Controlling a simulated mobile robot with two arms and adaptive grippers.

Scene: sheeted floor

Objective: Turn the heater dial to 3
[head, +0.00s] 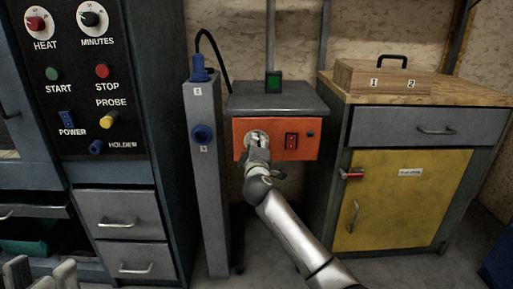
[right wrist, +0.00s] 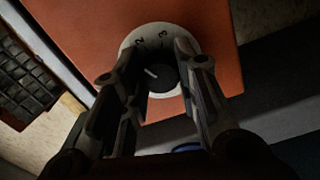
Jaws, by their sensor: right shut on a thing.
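The heater is an orange-fronted box (head: 274,126) with a grey top, in the middle of the head view. Its round white dial (head: 251,136) is on the left of the orange front, partly hidden by my right gripper (head: 260,147). In the right wrist view the dial's scale (right wrist: 131,44) shows a 2 and a 3. The dark knob (right wrist: 163,78) sits between the fingers of my right gripper (right wrist: 162,82), which is shut on it. The knob's white mark points up-left, to the left of the 2. My left gripper (head: 41,274) shows at the bottom left, its fingers apart.
A red switch (head: 291,140) is right of the dial. A grey post (head: 206,175) with blue fittings stands left of the heater. A dark control panel (head: 85,80) is further left. A yellow-doored cabinet (head: 400,200) stands on the right, with a wooden box (head: 383,78) on top.

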